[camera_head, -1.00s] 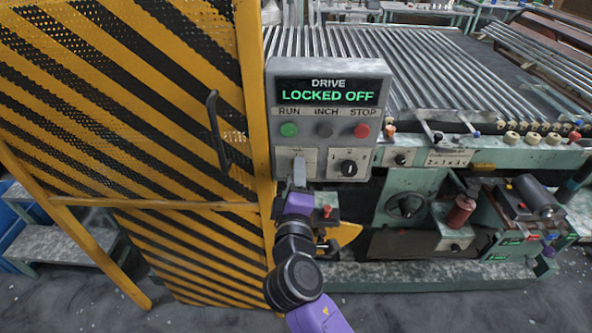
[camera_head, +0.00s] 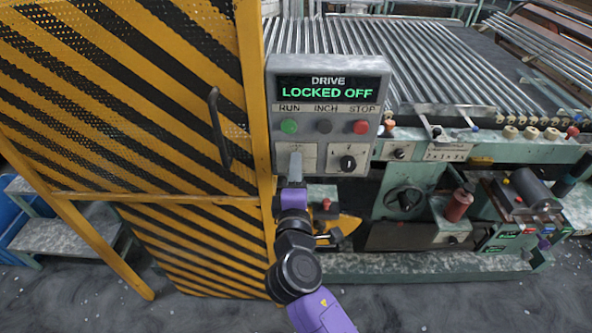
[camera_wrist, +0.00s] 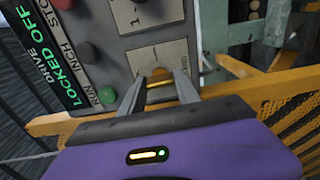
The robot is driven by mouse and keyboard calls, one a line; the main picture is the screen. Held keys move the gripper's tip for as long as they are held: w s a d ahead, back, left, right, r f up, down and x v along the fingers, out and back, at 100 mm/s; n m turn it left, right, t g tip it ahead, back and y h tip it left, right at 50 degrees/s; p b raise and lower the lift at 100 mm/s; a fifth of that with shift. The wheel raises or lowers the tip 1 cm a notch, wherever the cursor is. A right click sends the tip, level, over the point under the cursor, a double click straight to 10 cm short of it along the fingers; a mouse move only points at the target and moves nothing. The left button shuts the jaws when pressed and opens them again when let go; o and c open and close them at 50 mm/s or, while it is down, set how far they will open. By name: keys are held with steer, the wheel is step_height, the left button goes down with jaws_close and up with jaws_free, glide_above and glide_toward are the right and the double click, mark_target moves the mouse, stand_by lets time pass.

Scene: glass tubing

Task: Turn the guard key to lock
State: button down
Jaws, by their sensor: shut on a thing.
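The grey control box (camera_head: 328,70) stands beside the yellow-and-black guard, and its display (camera_head: 326,88) reads "DRIVE LOCKED OFF" in green. My gripper (camera_head: 295,160) is at the left plate under the RUN button, its fingers pointing at the panel. In the wrist view my gripper (camera_wrist: 160,84) has its two grey fingers either side of a small brass-coloured piece, the guard key (camera_wrist: 160,84), and is shut on it. The key's turn angle is hard to tell; in the head view the fingers hide it. A black rotary switch (camera_head: 348,163) sits on the plate to the right.
The striped guard door (camera_head: 120,100) with a dark handle (camera_head: 218,125) is close on the left. Green machinery (camera_head: 405,199) and a roller bed (camera_head: 430,60) lie to the right.

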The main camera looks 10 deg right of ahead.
steer(key=c, duration=0.9)
jaws_free()
steer(key=shift+s, duration=0.1)
steer(key=b+v, duration=0.1)
steer(key=v, duration=0.6)
steer(key=shift+s+a+b, duration=0.15)
steer(key=shift+s+b, duration=0.15)
